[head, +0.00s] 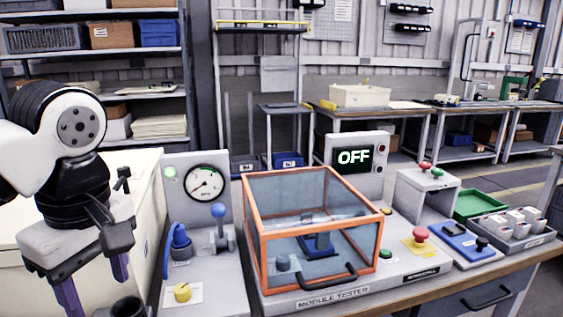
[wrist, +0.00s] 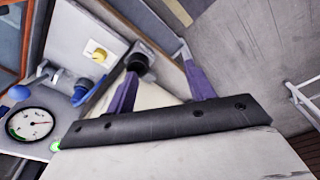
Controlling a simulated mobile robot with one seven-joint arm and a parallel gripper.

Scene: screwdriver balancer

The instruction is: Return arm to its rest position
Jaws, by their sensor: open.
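My arm is folded at the left of the head view, with my gripper (head: 100,284) low at the left edge of the workbench. Its purple fingers point down and stand apart. In the wrist view my gripper (wrist: 158,62) is open, with nothing between the fingers. A black round holder (wrist: 138,62) shows just beyond the left fingertip. The holder (head: 130,307) is cut by the bottom edge of the head view. I cannot tell whether the fingertip touches it.
The module tester (head: 333,291) has a closed, orange-framed clear cover (head: 262,250). Its display (head: 354,157) reads OFF. A gauge panel (head: 207,184) with a blue lever (head: 219,211) and yellow knob (head: 183,292) stands near my gripper. A green tray (head: 481,204) sits at right.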

